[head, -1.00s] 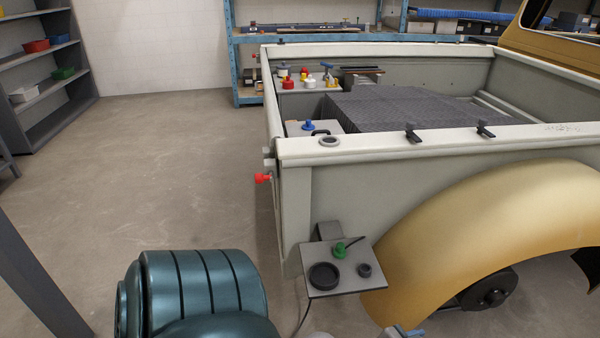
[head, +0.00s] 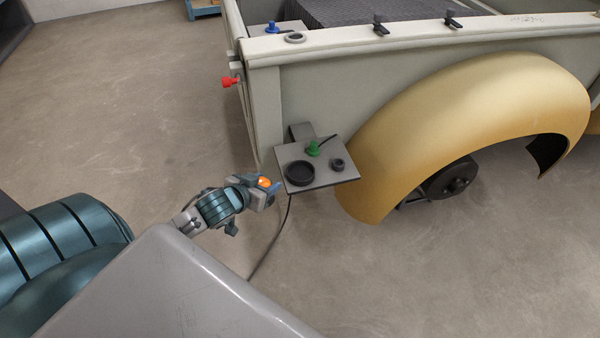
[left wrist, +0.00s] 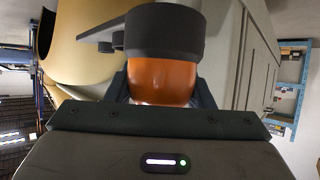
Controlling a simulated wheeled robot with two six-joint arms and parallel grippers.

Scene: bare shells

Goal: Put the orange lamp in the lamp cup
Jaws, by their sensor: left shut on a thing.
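My left gripper (head: 268,187) is shut on the orange lamp (head: 264,182), just left of and apart from a small grey shelf (head: 322,181) on the truck's corner. The shelf carries a wide black round cup (head: 300,173) and a smaller dark cup (head: 337,164). Both look empty; I cannot tell which is the lamp cup. My right gripper is not in view.
A green plug-like piece (head: 313,149) with a black lead stands at the back of the shelf. A dark cable (head: 272,240) hangs below. A gold fender (head: 460,115) bulges right of the shelf. A red knob (head: 230,81) sticks out from the truck's side. The floor on the left is clear.

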